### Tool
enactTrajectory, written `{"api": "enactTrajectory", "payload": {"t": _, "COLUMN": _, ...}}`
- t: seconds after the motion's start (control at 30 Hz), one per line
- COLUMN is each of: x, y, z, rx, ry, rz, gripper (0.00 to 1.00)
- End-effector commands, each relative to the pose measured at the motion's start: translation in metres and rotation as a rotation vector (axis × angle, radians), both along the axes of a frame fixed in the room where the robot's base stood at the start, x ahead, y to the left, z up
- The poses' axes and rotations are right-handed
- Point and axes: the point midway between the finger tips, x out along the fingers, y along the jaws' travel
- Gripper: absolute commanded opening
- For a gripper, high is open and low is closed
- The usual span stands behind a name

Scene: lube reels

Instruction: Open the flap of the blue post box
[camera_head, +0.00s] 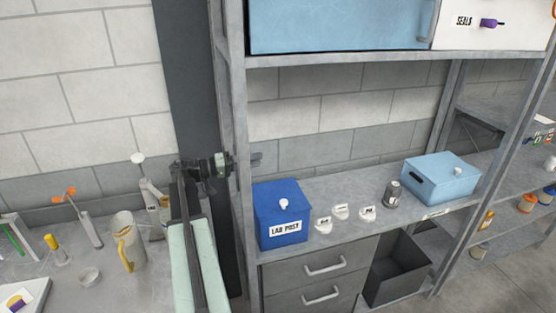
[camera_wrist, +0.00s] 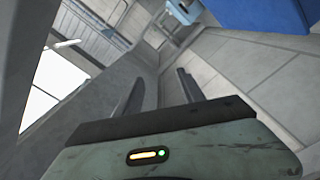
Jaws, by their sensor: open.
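The blue post box (camera_head: 280,232), labelled LAB POST, stands at the left end of the grey shelf. A white knob (camera_head: 284,203) sits on its top, which looks closed. My gripper (camera_head: 256,159) is above and slightly left of the box in the head view, beside the shelf's left upright, apart from the box. In the wrist view its two fingers (camera_wrist: 158,92) are spread with nothing between them. A deep blue surface (camera_wrist: 262,12) at the upper right of the wrist view matches the box's colour; only part of it shows.
Small labelled white items (camera_head: 341,211), a dark can (camera_head: 392,194) and a light blue box (camera_head: 440,183) stand to the right on the shelf. Drawers (camera_head: 322,266) are below. A bench (camera_head: 60,285) with labware is at left. The upper shelf (camera_head: 340,59) hangs overhead.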

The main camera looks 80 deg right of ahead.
Motion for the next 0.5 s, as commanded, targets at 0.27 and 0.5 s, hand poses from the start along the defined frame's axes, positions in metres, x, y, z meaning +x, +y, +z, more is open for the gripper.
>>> {"api": "enactTrajectory", "payload": {"t": 0.27, "x": -0.038, "y": -0.019, "z": 0.000, "rx": 0.004, "ry": -0.001, "rz": -0.005, "gripper": 0.46}}
{"api": "enactTrajectory", "payload": {"t": 0.5, "x": -0.069, "y": -0.033, "z": 0.000, "rx": 0.004, "ry": -0.001, "rz": -0.004, "gripper": 0.46}}
